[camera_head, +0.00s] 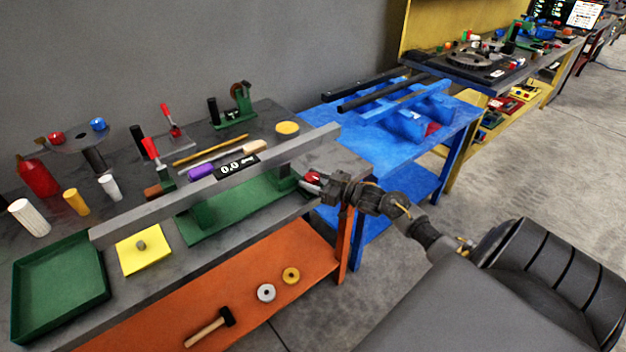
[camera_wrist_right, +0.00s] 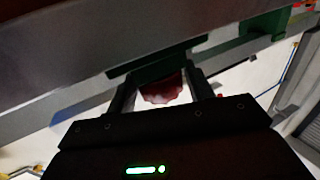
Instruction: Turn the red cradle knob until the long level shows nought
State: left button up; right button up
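The long level (camera_head: 137,214) is a grey beam lying along the green cradle (camera_head: 238,207) on the grey bench. The red knob (camera_head: 313,178) is at the cradle's right end, partly hidden by my right gripper (camera_head: 322,184). In the right wrist view the knob (camera_wrist_right: 162,90) sits between the two fingers of my right gripper (camera_wrist_right: 161,88), one on each side. Whether both fingers press on it is unclear. My left gripper is not in view.
A green tray (camera_head: 60,287), a yellow pad (camera_head: 143,248) and small cylinders stand at the bench's left. Red-handled clamps (camera_head: 152,150) and loose tools lie behind the level. A blue table (camera_head: 452,128) is to the right. An orange shelf (camera_head: 240,285) below holds a hammer and rings.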

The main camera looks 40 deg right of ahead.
jog(key=b+v, duration=0.1)
jog(key=v, duration=1)
jog(key=shift+b, duration=0.4)
jog(key=shift+w, duration=0.1)
